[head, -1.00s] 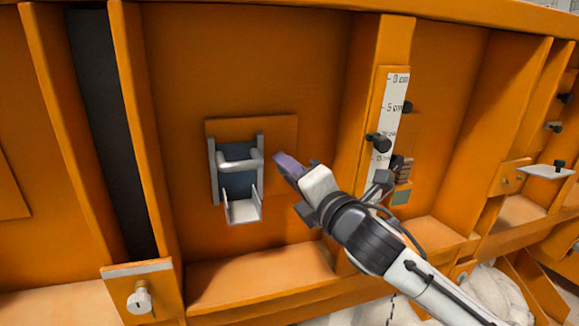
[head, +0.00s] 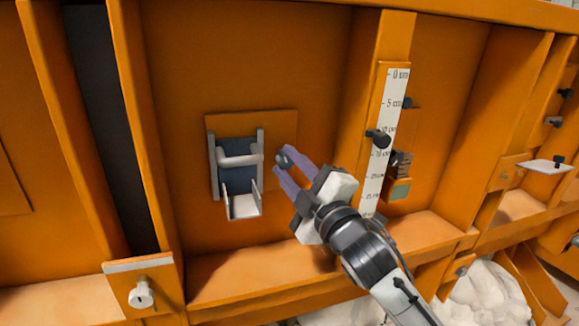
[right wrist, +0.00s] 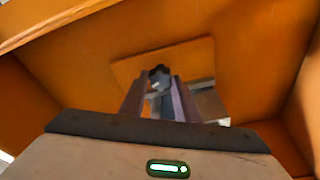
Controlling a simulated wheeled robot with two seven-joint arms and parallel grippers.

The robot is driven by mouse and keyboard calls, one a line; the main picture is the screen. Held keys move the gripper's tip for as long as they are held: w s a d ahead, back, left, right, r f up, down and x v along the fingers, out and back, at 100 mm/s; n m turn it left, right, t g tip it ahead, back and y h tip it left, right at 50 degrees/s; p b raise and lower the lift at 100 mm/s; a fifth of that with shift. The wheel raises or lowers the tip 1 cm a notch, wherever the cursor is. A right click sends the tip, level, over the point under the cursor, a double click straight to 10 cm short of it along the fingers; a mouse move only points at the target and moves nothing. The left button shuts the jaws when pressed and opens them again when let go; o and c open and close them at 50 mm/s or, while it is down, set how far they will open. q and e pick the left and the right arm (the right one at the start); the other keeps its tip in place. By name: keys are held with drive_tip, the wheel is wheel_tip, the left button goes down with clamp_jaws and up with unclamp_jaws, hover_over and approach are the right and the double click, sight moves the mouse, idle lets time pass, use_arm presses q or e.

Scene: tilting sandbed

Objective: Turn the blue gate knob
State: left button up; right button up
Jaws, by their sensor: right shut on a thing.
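The blue gate (head: 231,174) is a dark blue panel between grey side rails, with a grey handle bar across it and a small grey chute below. It is mounted on an orange plate (head: 225,126) on the orange wall. A small dark knob (head: 284,159) is at the right of the gate; it also shows in the right wrist view (right wrist: 160,76). My right gripper (head: 286,162) is shut on this knob, one purple-grey finger on each side. In the right wrist view my fingers (right wrist: 160,88) hide part of the gate. My left gripper is out of view.
A white ruler scale (head: 392,120) with a black knob (head: 378,139) stands on a post to the right. A silver knob (head: 141,294) is at lower left. An orange ledge (head: 240,285) runs below the gate. White sand (head: 490,295) lies at lower right.

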drive_tip(key=shift+a+m, duration=0.1)
drive_tip(key=shift+m, duration=1)
drive_tip(key=o, duration=1)
drive_tip(key=shift+o, duration=0.2)
drive_tip(key=b+v, duration=0.1)
drive_tip(key=v, duration=0.9)
drive_tip(key=shift+s, duration=0.15)
drive_tip(key=shift+f, duration=0.15)
